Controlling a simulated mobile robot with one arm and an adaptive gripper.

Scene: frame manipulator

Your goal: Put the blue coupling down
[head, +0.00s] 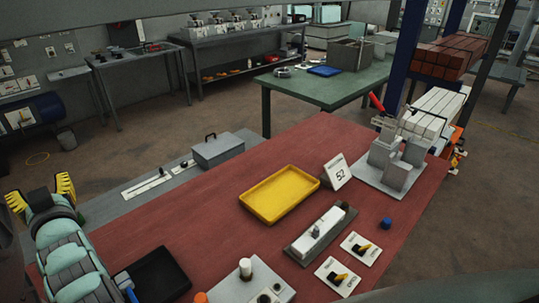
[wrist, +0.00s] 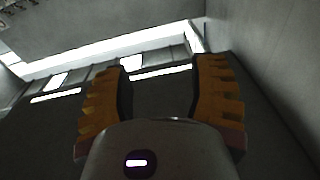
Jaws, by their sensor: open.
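The blue coupling (head: 387,223) is a small blue cylinder on the red tabletop (head: 290,155), at the right in the head view. It stands apart from the things around it. My gripper (head: 40,190) has yellow ridged fingers and is at the far left in the head view, far from the coupling. In the wrist view the fingers (wrist: 160,90) are spread apart with nothing between them. The wrist view shows only walls, ceiling and bright windows behind them; the coupling is not in that view.
A yellow tray (head: 279,221) sits empty mid-table. A grey fixture with blocks (head: 366,183) stands behind the coupling. Two switch plates (head: 360,249) lie in front of it. A slim grey device (head: 297,251) and a sign (head: 337,172) stand to its left. A black tray (head: 165,276) is near my arm.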

